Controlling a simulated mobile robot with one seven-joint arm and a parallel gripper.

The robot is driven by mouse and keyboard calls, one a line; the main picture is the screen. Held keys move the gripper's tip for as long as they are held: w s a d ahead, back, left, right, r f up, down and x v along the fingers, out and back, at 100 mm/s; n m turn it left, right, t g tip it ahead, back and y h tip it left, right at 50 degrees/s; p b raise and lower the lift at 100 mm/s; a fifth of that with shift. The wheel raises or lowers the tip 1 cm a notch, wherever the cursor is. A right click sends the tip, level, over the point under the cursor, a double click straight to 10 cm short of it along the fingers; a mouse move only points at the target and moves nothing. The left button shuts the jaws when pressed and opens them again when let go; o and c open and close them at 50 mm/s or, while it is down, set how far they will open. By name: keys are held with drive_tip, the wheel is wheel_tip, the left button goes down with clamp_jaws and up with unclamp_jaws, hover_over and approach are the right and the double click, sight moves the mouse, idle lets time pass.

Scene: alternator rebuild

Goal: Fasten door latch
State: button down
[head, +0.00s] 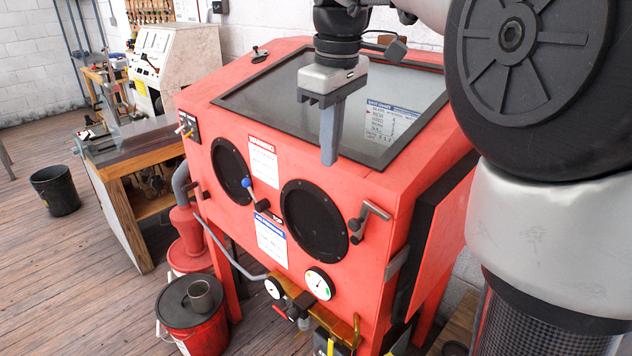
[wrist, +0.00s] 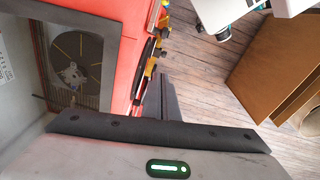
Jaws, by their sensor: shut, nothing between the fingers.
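The red blasting cabinet (head: 290,110) fills the middle of the head view. A grey bent latch handle with a dark grip (head: 372,213) is on the front face near the right corner, beside the right glove port. My gripper (head: 330,158) is shut and empty, pointing down in front of the cabinet's window, above and left of the handle. Its dark fingers also show in the wrist view (wrist: 170,98); the latch cannot be made out there.
The sloped glass window (head: 400,90) lies behind my gripper. Gauges (head: 319,283) and a brass pipe stick out low on the front. A red bucket (head: 190,318) stands on the floor at left.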

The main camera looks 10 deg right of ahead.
drive_tip(key=shift+s, duration=0.1)
wheel_tip(320, 180, down, 11)
drive_tip(key=s+d, duration=0.1)
drive_tip(key=d, duration=0.1)
drive_tip(key=shift+s+d+f, duration=0.15)
drive_tip(key=shift+s+d, duration=0.1)
drive_tip(key=shift+d, duration=0.05)
drive_tip(key=shift+d+f+b, duration=0.1)
drive_tip(key=shift+b, duration=0.45)
